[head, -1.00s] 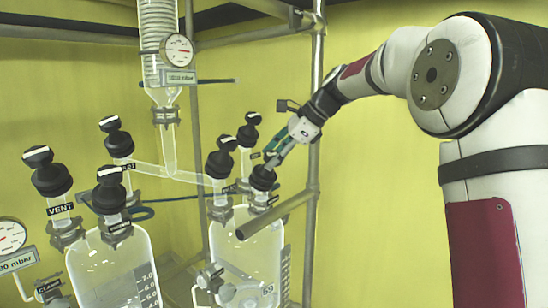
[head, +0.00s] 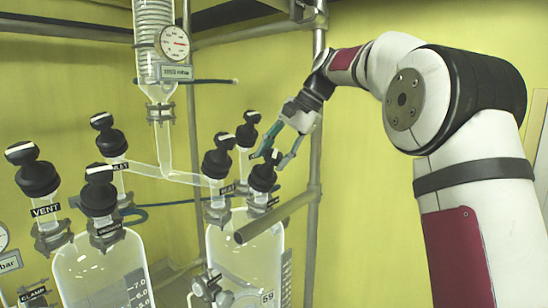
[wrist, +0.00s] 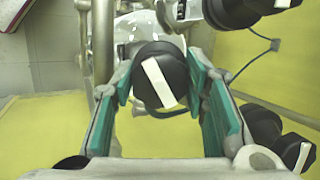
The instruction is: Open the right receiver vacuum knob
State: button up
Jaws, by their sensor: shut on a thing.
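The right receiver (head: 262,250) is a clear glass vessel with several black knobs on its necks. Its front right knob (head: 262,178) is black and sits on a neck whose small label is too blurred to read. My gripper (head: 268,157) comes down on this knob from above right. In the wrist view, the green-padded fingers (wrist: 164,88) are shut on the knob (wrist: 150,66), one on each side. The knob's white bar lies diagonally, from upper left to lower right. The fingers partly hide the knob in the head view.
Other black knobs stand close by: one left (head: 217,157) and one behind (head: 248,129). A metal rail (head: 276,217) crosses before the receiver, and an upright pole (head: 315,200) stands right. The left receiver (head: 103,272) has its own knobs. A condenser with a gauge (head: 174,42) hangs behind.

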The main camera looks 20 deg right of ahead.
jog(key=n+g+h+b, duration=0.1)
jog(key=n, duration=0.5)
jog(key=n+h, duration=0.1)
jog(key=n, duration=0.2)
jog(key=n+h, duration=0.1)
jog(key=n, duration=0.2)
jog(key=n+h, duration=0.1)
jog(key=n, duration=0.5)
jog(key=shift+t+p, duration=0.3)
jog(key=shift+t, duration=0.1)
jog(key=n+t+h+p, duration=0.1)
jog(key=n, duration=0.4)
jog(key=shift+n, duration=0.3)
jog(key=o, duration=1.1)
jog(key=shift+o, duration=0.2)
